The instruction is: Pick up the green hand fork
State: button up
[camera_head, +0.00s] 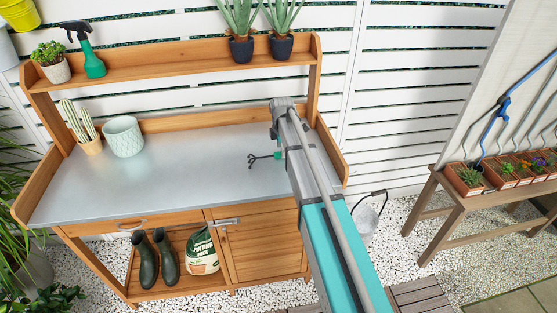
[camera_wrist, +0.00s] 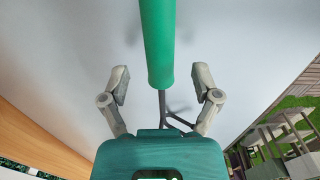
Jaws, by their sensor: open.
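The green hand fork lies on the grey metal top (camera_head: 190,170) of the potting bench, toward its right end. In the head view its dark tines (camera_head: 257,160) point left, and my arm hides most of the green handle. In the wrist view the green handle (camera_wrist: 157,42) runs up the middle, and the dark neck and tines are partly hidden by my gripper's body. My gripper (camera_wrist: 160,76) is open, with one finger on each side of the fork's line. Neither finger touches the handle in this view.
A pale patterned pot (camera_head: 123,136) and a cactus (camera_head: 80,125) stand at the left of the bench top. The shelf (camera_head: 170,68) above holds a green spray bottle (camera_head: 88,55) and potted plants. The bench's right side panel (camera_head: 332,150) is close to my arm. The middle top is clear.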

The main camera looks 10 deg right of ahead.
jog(key=shift+f+b, duration=0.7)
jog(key=shift+f, duration=0.25)
grip_shut()
